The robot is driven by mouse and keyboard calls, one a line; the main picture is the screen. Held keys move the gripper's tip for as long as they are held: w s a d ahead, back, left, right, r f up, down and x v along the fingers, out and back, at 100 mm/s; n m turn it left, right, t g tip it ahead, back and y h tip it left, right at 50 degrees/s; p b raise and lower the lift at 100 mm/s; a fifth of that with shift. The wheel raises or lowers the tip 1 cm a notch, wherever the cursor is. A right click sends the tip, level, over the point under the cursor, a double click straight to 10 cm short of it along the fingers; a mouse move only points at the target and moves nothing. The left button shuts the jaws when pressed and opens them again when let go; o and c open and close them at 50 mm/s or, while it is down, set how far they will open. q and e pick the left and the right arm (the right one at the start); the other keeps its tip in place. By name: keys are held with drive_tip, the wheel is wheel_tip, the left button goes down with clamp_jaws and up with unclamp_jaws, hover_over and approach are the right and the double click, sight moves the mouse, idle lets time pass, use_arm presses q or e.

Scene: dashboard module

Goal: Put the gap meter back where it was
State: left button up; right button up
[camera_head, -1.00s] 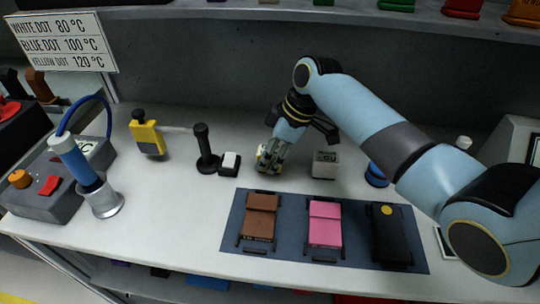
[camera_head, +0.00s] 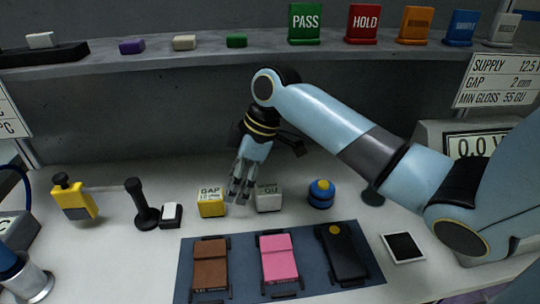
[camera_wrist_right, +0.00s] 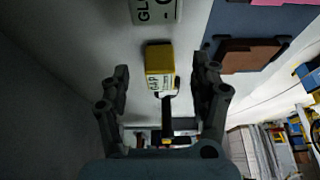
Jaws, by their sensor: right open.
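The gap meter is a small yellow block (camera_head: 211,203) with a white "GAP" label, standing on the white bench left of a grey-white gloss meter (camera_head: 268,197). My right gripper (camera_head: 236,200) is open, just above and beside the gap meter in the head view. In the wrist view the right gripper (camera_wrist_right: 161,85) has a finger on each side, apart from the block. My left gripper is not in view.
A blue mat (camera_head: 355,268) holds brown (camera_head: 210,268), pink (camera_head: 279,257) and black (camera_head: 342,250) modules. A blue round device (camera_head: 321,193) stands to the right. A black upright handle (camera_head: 141,205) and a yellow tool (camera_head: 75,200) stand to the left. A shelf (camera_head: 270,52) runs above.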

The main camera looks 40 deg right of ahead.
sight(268, 189)
drive_tip(key=s+d, duration=0.1)
drive_tip(key=d, duration=0.1)
drive_tip(key=s+d, duration=0.2)
drive_tip(key=s+d+b, duration=0.1)
drive_tip(key=d, duration=0.1)
drive_tip(key=shift+s+d, duration=0.2)
drive_tip(key=shift+s, duration=0.2)
